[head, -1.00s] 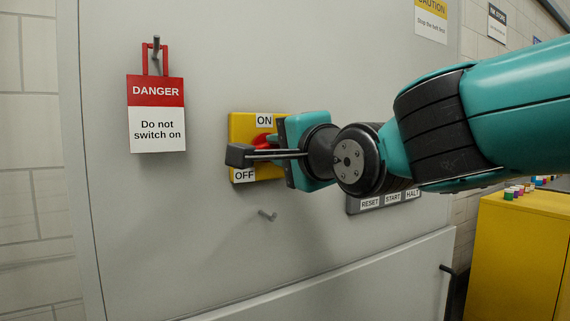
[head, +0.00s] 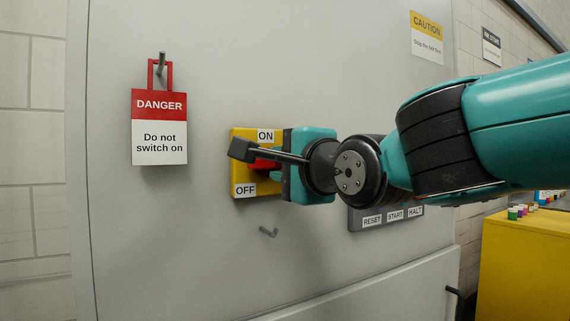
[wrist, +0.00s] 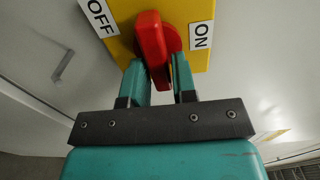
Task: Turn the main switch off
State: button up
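The main switch is a red handle (wrist: 154,48) on a yellow plate (head: 243,138) on the grey cabinet. Its ON label (head: 265,135) is at the top and its OFF label (head: 245,189) at the lower left. The handle (head: 262,163) lies roughly level in the head view, between the labels. My gripper (wrist: 160,76) is at the switch, with one finger on each side of the handle, apparently closed on it.
A red and white danger tag (head: 159,127) hangs on a peg at the left. A bare peg (head: 268,232) sticks out below the switch. A button panel (head: 385,217) is partly behind my arm. A yellow cabinet (head: 525,262) stands at the right.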

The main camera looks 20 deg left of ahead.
jog(key=shift+o, duration=1.3)
jog(key=b+v, duration=0.4)
jog(key=v, duration=1.3)
jog(key=shift+d, duration=0.25)
jog(key=shift+s, duration=0.1)
